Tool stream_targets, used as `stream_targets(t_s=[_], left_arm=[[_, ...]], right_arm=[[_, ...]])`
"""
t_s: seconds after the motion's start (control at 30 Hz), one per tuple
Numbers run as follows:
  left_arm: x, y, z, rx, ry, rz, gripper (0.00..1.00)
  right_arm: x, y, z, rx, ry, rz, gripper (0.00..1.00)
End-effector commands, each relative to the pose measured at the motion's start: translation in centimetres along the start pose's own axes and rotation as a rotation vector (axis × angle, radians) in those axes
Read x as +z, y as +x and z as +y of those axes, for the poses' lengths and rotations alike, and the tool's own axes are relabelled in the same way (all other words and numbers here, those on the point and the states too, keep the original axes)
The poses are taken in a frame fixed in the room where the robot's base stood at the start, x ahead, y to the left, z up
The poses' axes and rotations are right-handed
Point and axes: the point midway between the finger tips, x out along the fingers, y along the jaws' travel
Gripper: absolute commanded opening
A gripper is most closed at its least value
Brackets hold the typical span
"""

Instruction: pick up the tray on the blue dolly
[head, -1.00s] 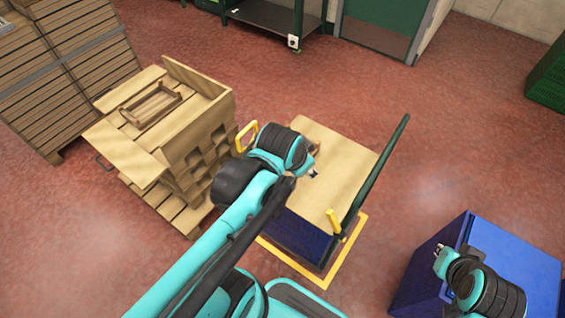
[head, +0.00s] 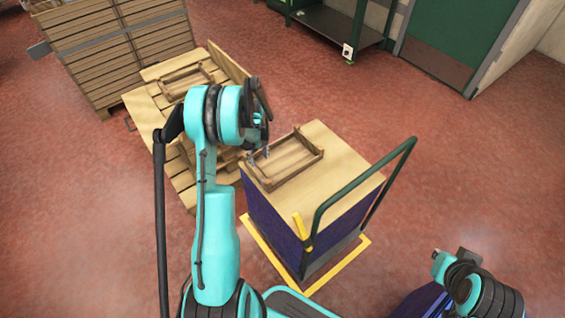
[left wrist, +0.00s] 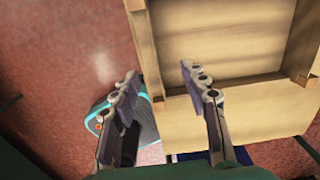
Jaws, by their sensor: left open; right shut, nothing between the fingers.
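A small brown wooden tray (head: 298,171) lies on the pale wooden top of the blue dolly (head: 335,205), towards its left end. My left gripper (head: 262,152) is open at the tray's left edge, with nothing held. In the left wrist view the two fingers (left wrist: 160,72) are spread apart, and the tray's side wall (left wrist: 143,40) shows between them. I cannot tell whether the fingertips reach below its rim. My right gripper (head: 438,262) is shut and empty at the lower right, far from the tray.
The dolly has a dark green push handle (head: 385,172) on its right and stands in a yellow floor outline (head: 350,253). Left of it, a pallet stack (head: 145,108) bears another tray (head: 186,82). A blue box (head: 425,302) stands below my right arm. Red floor is free behind the dolly.

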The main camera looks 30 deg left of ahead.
Motion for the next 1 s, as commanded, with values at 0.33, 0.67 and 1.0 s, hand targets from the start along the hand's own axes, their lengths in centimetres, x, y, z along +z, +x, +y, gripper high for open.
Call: stream_targets(t_s=[0.33,0.67,1.0], left_arm=[[0.4,4.0,0.5,0.008,0.048,0.01,0.45],[0.3,8.3,1.2,0.008,0.046,0.009,0.45],[0.3,9.0,1.2,0.008,0.046,0.009,0.34]], right_arm=[[0.7,0.9,0.0,0.0,0.0,0.0,0.0],[2.0,2.8,0.0,0.0,0.0,0.0,0.0],[2.0,2.8,0.0,0.0,0.0,0.0,0.0]])
